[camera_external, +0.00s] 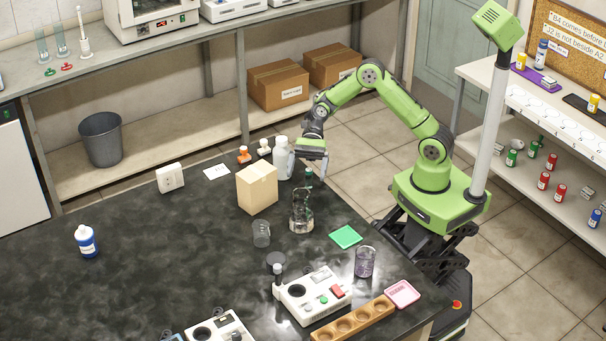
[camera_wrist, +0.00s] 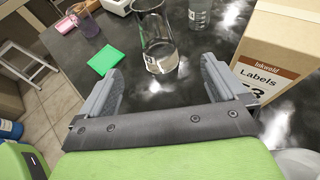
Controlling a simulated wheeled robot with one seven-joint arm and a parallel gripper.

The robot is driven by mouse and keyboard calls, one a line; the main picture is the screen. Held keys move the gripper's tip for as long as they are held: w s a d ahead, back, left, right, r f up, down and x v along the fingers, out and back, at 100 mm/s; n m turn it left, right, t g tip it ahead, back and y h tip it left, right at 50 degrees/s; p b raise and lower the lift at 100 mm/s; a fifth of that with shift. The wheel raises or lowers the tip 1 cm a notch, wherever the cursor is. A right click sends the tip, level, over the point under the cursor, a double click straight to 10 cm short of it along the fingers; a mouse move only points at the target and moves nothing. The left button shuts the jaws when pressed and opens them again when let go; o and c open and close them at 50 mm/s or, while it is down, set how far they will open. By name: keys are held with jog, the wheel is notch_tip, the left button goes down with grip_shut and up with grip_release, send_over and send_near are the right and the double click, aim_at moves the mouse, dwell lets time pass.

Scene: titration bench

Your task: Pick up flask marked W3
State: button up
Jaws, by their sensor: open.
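A clear glass flask (camera_external: 301,218) stands upright on the dark bench in the external view, in front of my gripper. The wrist view shows a clear flask (camera_wrist: 157,42) ahead of the jaws, with clear liquid and a small label low on its wall. I cannot read the mark on the label. My gripper (camera_wrist: 161,72) is open, its two grey fingers spread and empty. The flask stands beyond the fingertips, roughly centred between them. In the external view my gripper (camera_external: 308,166) is above the bench, behind the flask.
A cardboard box (camera_external: 257,190) stands left of the flask; its "Labels" side (camera_wrist: 275,50) is close to the right finger. A white bottle (camera_external: 281,158) is behind the box. A small beaker (camera_external: 262,233), a green mat (camera_external: 346,237) and a purple-tinted beaker (camera_external: 365,262) stand nearby.

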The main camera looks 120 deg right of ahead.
aim_at(301, 210)
jog(key=x, duration=0.2)
jog(key=b+x, duration=0.1)
jog(key=x, duration=0.2)
jog(key=b+x, duration=0.1)
jog(key=x, duration=0.2)
jog(key=shift+f, duration=0.3)
jog(key=b+x, duration=0.3)
jog(key=x, duration=0.2)
jog(key=shift+s+a, duration=0.15)
jog(key=shift+a, duration=0.1)
jog(key=shift+w+a+f, duration=0.1)
jog(key=shift+w+a, duration=0.15)
jog(key=c, duration=1.2)
jog(key=shift+c, duration=0.2)
